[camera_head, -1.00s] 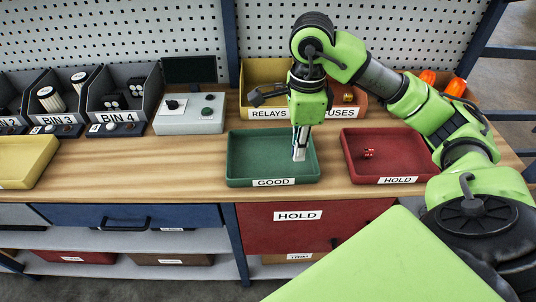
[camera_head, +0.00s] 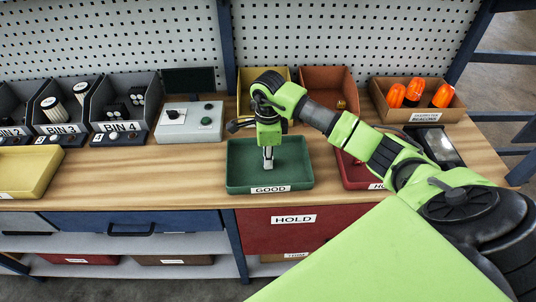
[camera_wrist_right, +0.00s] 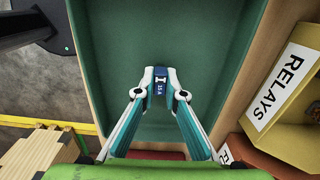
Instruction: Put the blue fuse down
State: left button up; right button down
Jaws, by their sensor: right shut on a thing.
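My right gripper (camera_head: 268,163) points down over the green tray labelled GOOD (camera_head: 240,184). In the right wrist view its fingertips (camera_wrist_right: 160,77) are shut on the blue fuse (camera_wrist_right: 160,88), which shows a white 15 A marking. The green tray's floor (camera_wrist_right: 215,30) lies behind the fuse there. I cannot tell whether the fuse touches the floor. In the head view the fuse is too small or hidden to make out. My left gripper is not in view.
A red tray (camera_head: 350,176) stands right of the green one, partly hidden by my right arm. A grey control box (camera_head: 190,123) stands back left, a yellow tray (camera_head: 30,168) far left. A box (camera_head: 440,114) with orange beacons stands back right. Relay and fuse bins stand behind.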

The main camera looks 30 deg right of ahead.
jog(key=shift+f, duration=0.1)
jog(key=shift+f, duration=0.15)
jog(key=c, duration=2.1)
grip_release()
jog(key=shift+w+r, duration=0.1)
jog(key=shift+r, duration=0.25)
notch_tip(320, 180, up, 12)
jog(key=b, duration=0.4)
jog(key=shift+f, duration=0.15)
